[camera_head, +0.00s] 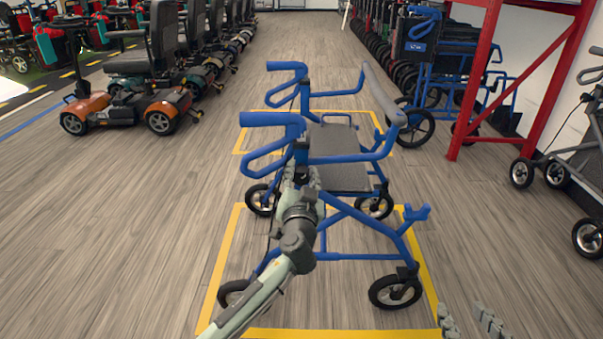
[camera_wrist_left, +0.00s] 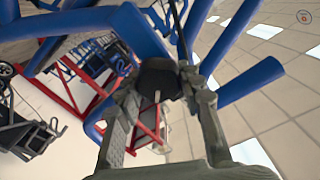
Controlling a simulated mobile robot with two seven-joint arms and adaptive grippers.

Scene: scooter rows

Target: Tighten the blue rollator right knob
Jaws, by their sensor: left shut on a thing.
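The blue rollator (camera_head: 350,257) stands upright on the floor, with two blue handles at its left and a grey seat (camera_head: 338,172). My left gripper (camera_head: 300,176) is at the near-side frame post below the near handle (camera_head: 272,119). In the left wrist view, a black knob (camera_wrist_left: 158,79) sits between the fingers of my left gripper (camera_wrist_left: 160,95), which is shut on it. The knob is hidden behind my gripper in the head view. My right gripper (camera_head: 467,320) shows only its fingertips at the bottom edge; they are apart and empty.
Yellow floor tape (camera_head: 222,263) outlines the rollator's spot. A red rack post (camera_head: 475,80) and a blue wheelchair (camera_head: 430,60) stand at the back right. A grey walker (camera_head: 590,150) is at the right edge. An orange scooter (camera_head: 130,105) is at the left.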

